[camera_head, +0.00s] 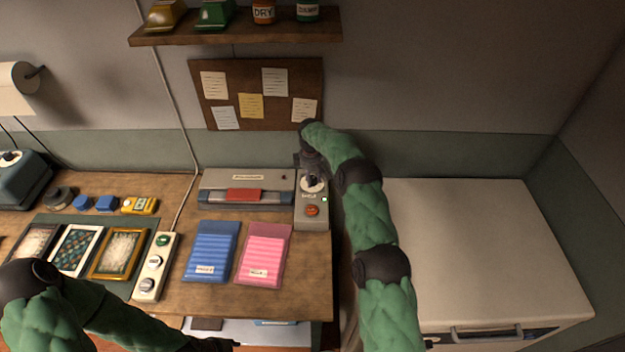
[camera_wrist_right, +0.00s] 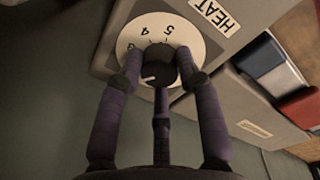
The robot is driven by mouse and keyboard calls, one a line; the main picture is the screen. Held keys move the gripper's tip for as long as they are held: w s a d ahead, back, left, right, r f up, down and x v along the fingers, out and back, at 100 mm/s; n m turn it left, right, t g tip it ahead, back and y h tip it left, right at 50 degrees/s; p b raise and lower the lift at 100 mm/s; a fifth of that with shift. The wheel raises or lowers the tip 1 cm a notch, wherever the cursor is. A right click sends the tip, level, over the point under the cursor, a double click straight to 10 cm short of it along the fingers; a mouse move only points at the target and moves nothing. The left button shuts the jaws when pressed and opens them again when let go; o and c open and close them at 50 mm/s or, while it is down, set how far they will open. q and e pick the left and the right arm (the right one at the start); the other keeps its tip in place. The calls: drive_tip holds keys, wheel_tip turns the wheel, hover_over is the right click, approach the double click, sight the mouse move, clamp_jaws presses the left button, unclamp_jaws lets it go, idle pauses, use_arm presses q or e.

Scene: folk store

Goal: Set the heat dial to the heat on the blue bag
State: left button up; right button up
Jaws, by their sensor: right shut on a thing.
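The heat dial (camera_head: 312,184) is on the grey control box at the right end of the sealer (camera_head: 246,188). In the right wrist view its white plate (camera_wrist_right: 196,38) shows a 4 and a 5, beside a HEAT label (camera_wrist_right: 214,15); other numbers are hidden. My right gripper (camera_wrist_right: 160,76) is shut around the dial's black knob (camera_wrist_right: 158,58), whose white mark faces the lower left. The blue bag (camera_head: 211,245) lies on the table with a white label (camera_head: 205,269) too small to read surely. My left gripper (camera_head: 212,344) shows only partly at the bottom edge.
A pink bag (camera_head: 264,250) lies right of the blue one. A power strip (camera_head: 154,265) and framed pieces (camera_head: 120,252) lie left. A white chest (camera_head: 480,250) stands right of the table.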

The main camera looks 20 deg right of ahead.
drive_tip(key=shift+w+a+m, duration=0.1)
drive_tip(key=shift+a+m, duration=0.05)
drive_tip(key=shift+m, duration=0.35)
drive_tip(key=o, duration=1.1)
drive_tip(key=shift+w+a, duration=0.1)
drive_tip(key=shift+o, duration=0.2)
drive_tip(key=shift+r, duration=0.3)
wheel_tip(320, 180, up, 11)
drive_tip(key=shift+s+a+r, duration=0.15)
drive_tip(key=shift+s+a, duration=0.05)
drive_tip(key=shift+s, duration=0.05)
